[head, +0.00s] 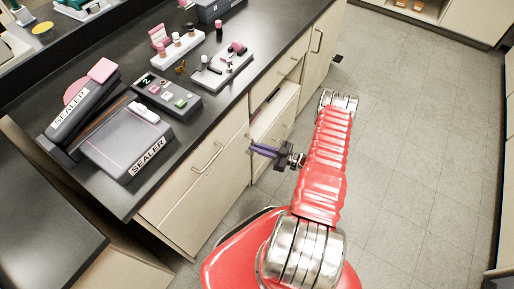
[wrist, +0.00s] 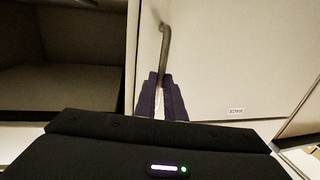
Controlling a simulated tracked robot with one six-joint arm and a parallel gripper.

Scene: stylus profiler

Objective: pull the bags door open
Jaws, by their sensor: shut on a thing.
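The bags door is a pale panel (wrist: 215,60) with a small label (wrist: 237,110) too blurred to read for sure. A curved metal bar handle (wrist: 165,45) runs down near its left edge. My gripper (wrist: 160,112) has its dark purple fingers on either side of the handle's lower part and is shut on it. In the head view my gripper (head: 262,149) reaches left from my red arm to the cabinet front, where the handle is hardly visible. A dark open compartment (wrist: 65,85) shows left of the door's edge; I cannot tell how far the door stands open.
A black counter (head: 118,200) runs above the cabinets, with a sealer (head: 125,135), a control box (head: 168,96) and small bottles on it. A closed drawer front (head: 205,160) with a bar handle lies left of my gripper. Grey tiled floor (head: 400,130) is clear on the right.

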